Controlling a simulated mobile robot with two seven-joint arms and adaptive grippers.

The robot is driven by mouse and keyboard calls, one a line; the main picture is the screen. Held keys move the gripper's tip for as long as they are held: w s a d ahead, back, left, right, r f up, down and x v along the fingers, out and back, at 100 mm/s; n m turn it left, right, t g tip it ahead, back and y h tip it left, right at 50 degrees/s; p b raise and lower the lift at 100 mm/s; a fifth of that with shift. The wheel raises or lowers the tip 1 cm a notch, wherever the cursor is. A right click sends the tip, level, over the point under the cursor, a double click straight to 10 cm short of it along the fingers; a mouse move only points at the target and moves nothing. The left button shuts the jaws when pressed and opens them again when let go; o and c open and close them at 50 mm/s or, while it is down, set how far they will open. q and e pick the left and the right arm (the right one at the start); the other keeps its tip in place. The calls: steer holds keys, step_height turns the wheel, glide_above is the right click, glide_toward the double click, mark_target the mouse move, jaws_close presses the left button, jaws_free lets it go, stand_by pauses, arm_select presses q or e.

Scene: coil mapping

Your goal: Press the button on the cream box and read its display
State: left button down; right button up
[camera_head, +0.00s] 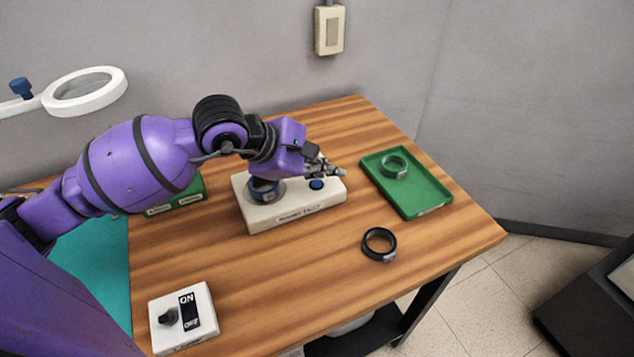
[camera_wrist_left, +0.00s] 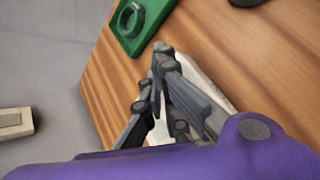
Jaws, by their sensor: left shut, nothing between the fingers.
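The cream box (camera_head: 290,216) stands at the back middle of the wooden table, with a label on its front face. A round blue button (camera_head: 316,184) is on the right part of its top. A dark blue coil (camera_head: 263,188) sits on its left part. My left gripper (camera_head: 338,171) is shut and empty, just above and behind the button, and I see no clear contact. Part of the box shows beside the fingers in the left wrist view (camera_wrist_left: 206,82). I cannot make out a display; my arm covers the back of the box. My right gripper is not in view.
A green tray (camera_head: 432,204) with a grey-green coil (camera_head: 393,166) lies to the right. A black coil (camera_head: 379,244) is on the bare table in front. A white ON/OFF switch box (camera_head: 206,326) stands front left. Another green tray (camera_head: 188,199) is partly behind my arm.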

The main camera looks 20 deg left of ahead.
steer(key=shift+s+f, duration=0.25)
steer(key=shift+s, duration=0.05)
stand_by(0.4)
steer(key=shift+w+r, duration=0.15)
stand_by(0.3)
arm_select(q)
steer(key=shift+f+b, duration=0.35)
steer(key=shift+f, duration=0.1)
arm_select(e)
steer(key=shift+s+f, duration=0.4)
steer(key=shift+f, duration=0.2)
arm_select(q)
steer(key=shift+f+b, duration=0.4)
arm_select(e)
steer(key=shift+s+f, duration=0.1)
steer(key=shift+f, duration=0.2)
arm_select(q)
steer(key=shift+r+p, duration=0.4)
steer(key=shift+r, duration=0.45)
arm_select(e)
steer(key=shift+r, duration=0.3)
